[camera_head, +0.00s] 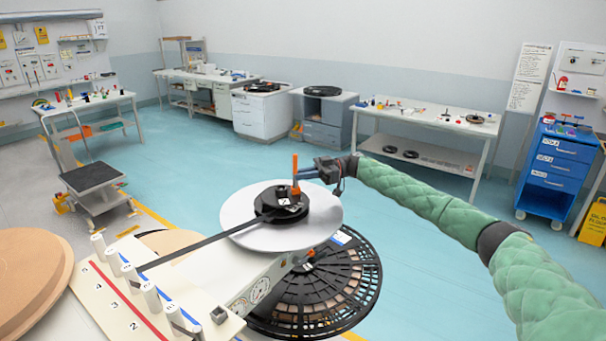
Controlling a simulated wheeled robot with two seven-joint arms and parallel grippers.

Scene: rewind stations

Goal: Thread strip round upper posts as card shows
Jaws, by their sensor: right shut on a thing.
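A dark strip (205,243) runs straight from the black hub (270,203) on a pale round plate (240,212) to the white posts at lower left. It meets them near a middle post (130,279); which side it passes is too small to tell. Other posts are a back one (98,246) and a front one (174,318). They stand on a cream board (92,296) with numbers and a red line. My right gripper (297,181), on the green-sleeved arm, is shut on an upright orange handle (295,167) at the hub. My left gripper is out of view.
A black slotted reel (325,290) lies below the plate, at right. A round tan disc (28,275) is at far left. A grey step cart (95,185) stands behind the board. Benches and a blue drawer cart (553,168) stand farther back, with open floor between.

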